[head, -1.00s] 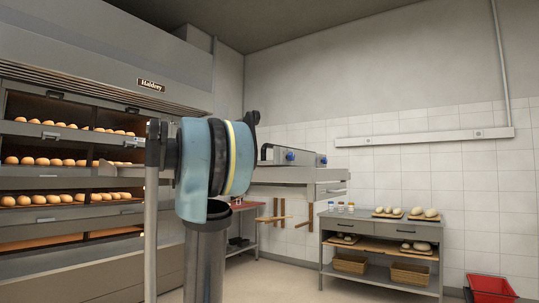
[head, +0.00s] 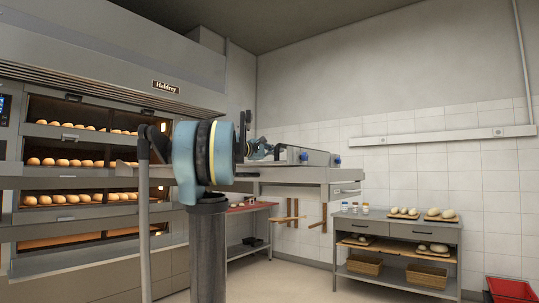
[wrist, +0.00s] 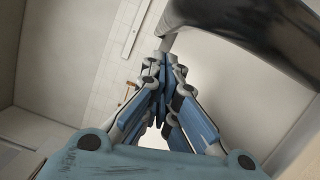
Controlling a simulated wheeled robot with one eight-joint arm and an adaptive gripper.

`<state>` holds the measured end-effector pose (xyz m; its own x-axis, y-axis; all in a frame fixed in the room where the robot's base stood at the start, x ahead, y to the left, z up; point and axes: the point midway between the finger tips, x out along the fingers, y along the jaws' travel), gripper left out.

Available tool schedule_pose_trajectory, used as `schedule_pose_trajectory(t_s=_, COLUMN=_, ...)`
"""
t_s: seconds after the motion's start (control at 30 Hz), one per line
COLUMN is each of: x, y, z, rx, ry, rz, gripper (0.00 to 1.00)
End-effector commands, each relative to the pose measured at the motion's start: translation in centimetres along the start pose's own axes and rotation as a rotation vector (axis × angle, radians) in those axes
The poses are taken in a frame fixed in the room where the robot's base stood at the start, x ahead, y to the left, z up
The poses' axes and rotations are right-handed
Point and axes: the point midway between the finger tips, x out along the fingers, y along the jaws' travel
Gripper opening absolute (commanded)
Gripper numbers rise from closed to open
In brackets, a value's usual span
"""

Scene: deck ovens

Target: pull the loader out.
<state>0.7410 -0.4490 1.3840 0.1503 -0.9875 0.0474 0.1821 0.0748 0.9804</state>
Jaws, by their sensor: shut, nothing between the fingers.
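What looks like the loader (head: 295,174) is a long grey metal frame right of the oven, level with its decks. Grey parts with blue knobs (head: 312,156) stand on top of it. My gripper (head: 272,150) shows small in the head view, just past my arm's blue joint and seemingly near the loader's top; I cannot tell whether it touches. In the wrist view my gripper (wrist: 164,62) is shut with nothing between its fingers. A dark curved shape (wrist: 235,30) crosses above its tips; I cannot tell what it is. My arm hides part of the loader's oven side.
The deck oven (head: 75,165) at the left holds rows of loaves. A grey work table (head: 397,225) with dough and baskets stands at the right, with a red crate (head: 511,290) beside it. Floor between shows clear.

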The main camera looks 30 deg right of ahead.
Motion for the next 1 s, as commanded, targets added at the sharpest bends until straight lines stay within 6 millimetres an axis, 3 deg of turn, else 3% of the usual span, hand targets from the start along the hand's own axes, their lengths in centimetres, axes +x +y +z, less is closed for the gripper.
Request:
schedule_pose_trajectory(t_s=0.1, x=2.0, y=0.0, z=0.1, rx=0.0, ry=-0.003, rz=0.0, gripper=0.0)
schedule_pose_trajectory(t_s=0.33, x=4.2, y=0.0, z=0.1, rx=0.0, ry=-0.001, rz=0.0, gripper=0.0)
schedule_pose_trajectory(t_s=0.73, x=4.6, y=0.0, z=0.0, rx=0.001, ry=0.001, rz=0.0, gripper=0.0)
schedule_pose_trajectory(t_s=1.0, x=4.9, y=-0.2, z=1.1, rx=0.0, ry=-0.002, rz=-0.001, gripper=0.0)
